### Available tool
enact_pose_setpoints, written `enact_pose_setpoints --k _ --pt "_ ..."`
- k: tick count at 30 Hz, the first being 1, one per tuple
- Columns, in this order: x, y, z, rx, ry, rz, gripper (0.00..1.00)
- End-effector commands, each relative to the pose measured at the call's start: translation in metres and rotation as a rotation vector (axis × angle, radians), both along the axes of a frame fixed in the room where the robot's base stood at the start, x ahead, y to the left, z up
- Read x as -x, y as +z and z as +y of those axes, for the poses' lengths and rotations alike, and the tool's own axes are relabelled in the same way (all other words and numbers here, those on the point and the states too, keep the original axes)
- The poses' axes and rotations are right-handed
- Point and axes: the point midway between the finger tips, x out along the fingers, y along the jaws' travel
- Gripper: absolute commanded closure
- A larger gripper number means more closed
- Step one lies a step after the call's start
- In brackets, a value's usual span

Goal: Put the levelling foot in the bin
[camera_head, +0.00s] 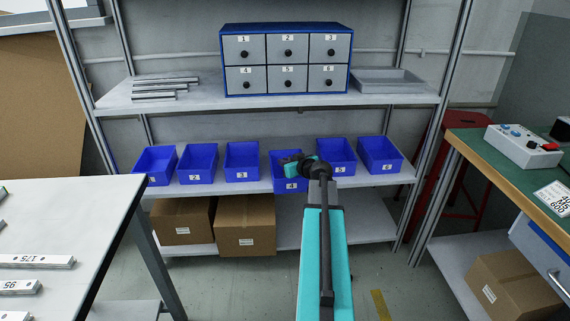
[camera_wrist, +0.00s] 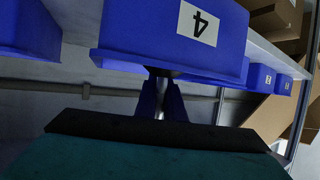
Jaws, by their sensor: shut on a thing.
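My gripper (camera_head: 287,160) is over the blue bin labelled 4 (camera_head: 291,185) on the lower shelf, near its opening. In the wrist view, the fingers of my gripper (camera_wrist: 161,102) are shut on the levelling foot (camera_wrist: 160,108), a shiny metal stud with a dark round pad. The pad is at the rim of bin 4 (camera_wrist: 225,62), which appears upside down there. I cannot tell whether the pad touches the bin. The foot is not clear in the head view, where my gripper is small and dark.
Blue bins stand on both sides of bin 4, including bin 3 (camera_head: 242,160) and bin 5 (camera_head: 336,155). Bin 4 sits further forward. The upper shelf (camera_head: 200,97) with a drawer cabinet (camera_head: 287,60) is above. Cardboard boxes (camera_head: 245,225) are below.

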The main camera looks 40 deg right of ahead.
Motion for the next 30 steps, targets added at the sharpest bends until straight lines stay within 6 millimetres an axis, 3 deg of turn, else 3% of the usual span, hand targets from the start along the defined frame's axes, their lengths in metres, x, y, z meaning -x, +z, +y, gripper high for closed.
enact_pose_setpoints --k 14,15,18,30 --pt "0.0006 -0.0047 -0.0008 0.000 -0.001 0.000 1.00" --pt "0.0008 -0.0050 -0.0007 0.000 -0.001 0.000 0.88" --pt "0.0008 -0.0049 -0.0009 0.000 -0.001 0.000 0.73" --pt "0.0012 -0.0036 -0.0014 0.000 -0.002 0.000 0.73"
